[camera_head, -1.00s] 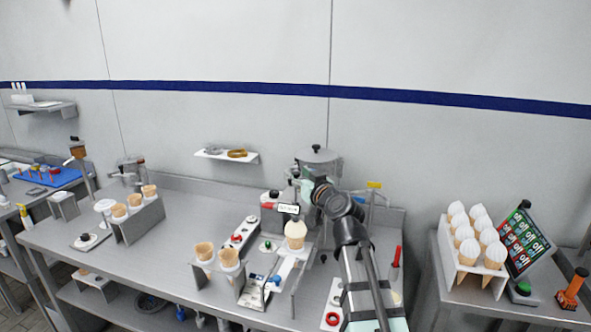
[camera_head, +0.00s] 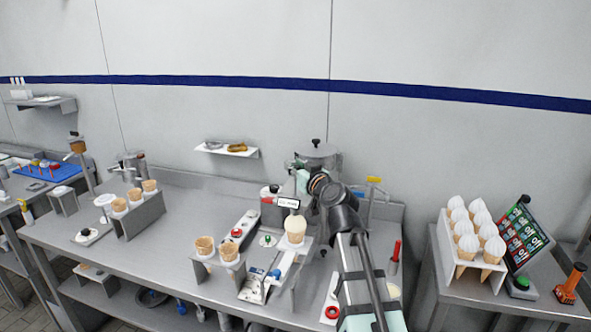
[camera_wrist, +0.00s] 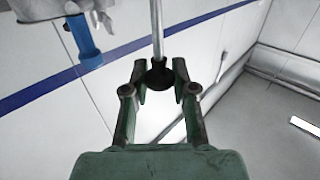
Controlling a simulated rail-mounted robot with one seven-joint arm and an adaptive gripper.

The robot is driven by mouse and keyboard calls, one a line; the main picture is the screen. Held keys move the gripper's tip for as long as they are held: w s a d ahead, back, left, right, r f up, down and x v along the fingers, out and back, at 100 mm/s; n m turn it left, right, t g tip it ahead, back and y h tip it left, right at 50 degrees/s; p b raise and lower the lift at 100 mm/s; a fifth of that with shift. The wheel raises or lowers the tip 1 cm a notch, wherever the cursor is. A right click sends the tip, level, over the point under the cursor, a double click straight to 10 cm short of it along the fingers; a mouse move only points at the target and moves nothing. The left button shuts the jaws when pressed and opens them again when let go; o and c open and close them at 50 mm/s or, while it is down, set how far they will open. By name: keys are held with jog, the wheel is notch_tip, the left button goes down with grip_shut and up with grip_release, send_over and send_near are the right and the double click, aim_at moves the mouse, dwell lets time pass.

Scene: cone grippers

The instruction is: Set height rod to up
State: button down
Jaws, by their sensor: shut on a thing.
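In the wrist view, my green gripper (camera_wrist: 159,80) has its two fingers closed around a black knob (camera_wrist: 160,76) at the end of a thin metal rod (camera_wrist: 157,28), which I take to be the height rod. The rod runs up out of the picture, so its other end is hidden. In the head view, my gripper (camera_head: 301,180) is small, in front of the grey machine (camera_head: 318,152) at the back of the table, and partly covered by my wrist. The rod and knob cannot be made out there.
A filled cone (camera_head: 295,229) stands just below my gripper in the head view. Empty cones (camera_head: 205,245) stand in a holder to its left. A blue handle (camera_wrist: 85,40) hangs left of the rod in the wrist view. A rack of white-topped cones (camera_head: 473,235) is at right.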

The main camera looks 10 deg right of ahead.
jog(key=shift+w+r+b, duration=0.1)
jog(key=shift+r+b, duration=0.2)
jog(key=shift+r, duration=0.1)
jog(key=c, duration=1)
grip_release()
jog(key=shift+r, duration=0.1)
jog(key=shift+o, duration=0.2)
jog(key=shift+s, duration=0.35)
jog(key=v, duration=1.1)
jog(key=shift+s, duration=0.15)
jog(key=shift+d, duration=0.15)
